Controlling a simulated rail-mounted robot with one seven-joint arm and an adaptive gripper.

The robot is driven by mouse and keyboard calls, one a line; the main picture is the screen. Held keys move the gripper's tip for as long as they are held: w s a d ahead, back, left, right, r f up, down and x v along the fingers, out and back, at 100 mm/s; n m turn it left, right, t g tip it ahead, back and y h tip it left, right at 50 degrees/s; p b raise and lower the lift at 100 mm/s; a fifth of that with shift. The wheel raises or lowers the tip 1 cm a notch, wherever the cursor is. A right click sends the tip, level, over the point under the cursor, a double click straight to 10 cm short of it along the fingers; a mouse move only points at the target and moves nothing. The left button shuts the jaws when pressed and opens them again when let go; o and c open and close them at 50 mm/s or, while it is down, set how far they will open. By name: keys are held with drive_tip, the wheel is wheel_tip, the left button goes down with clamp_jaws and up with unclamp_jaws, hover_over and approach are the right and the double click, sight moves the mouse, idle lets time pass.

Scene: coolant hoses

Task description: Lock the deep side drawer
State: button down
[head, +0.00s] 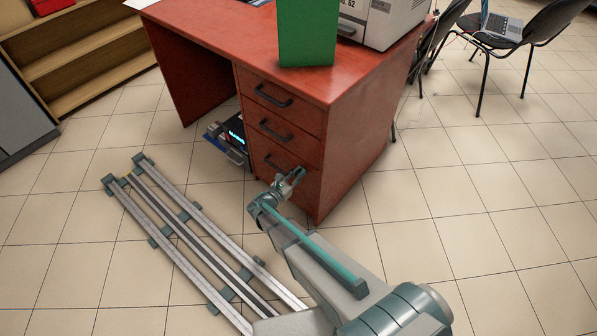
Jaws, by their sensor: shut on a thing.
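The red-brown desk has a side pedestal with three drawers. The deep drawer (265,177) is the lowest, and its front looks flush with the pedestal. Its dark bar handle (280,160) shows just above and left of my gripper. My gripper (298,174) is at the right part of the deep drawer's front. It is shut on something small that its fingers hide. I cannot make out a lock or key, and my gripper and wrist cover part of the drawer front.
The upper drawer (280,92) and middle drawer (285,132) look shut. A green box (306,32) and a pale machine (393,22) stand on the desk. A dark device (229,140) sits beside the pedestal.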

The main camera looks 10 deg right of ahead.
idle(0.4)
drive_tip(key=c, duration=1.2)
unclamp_jaws()
drive_tip(key=v, duration=1.2)
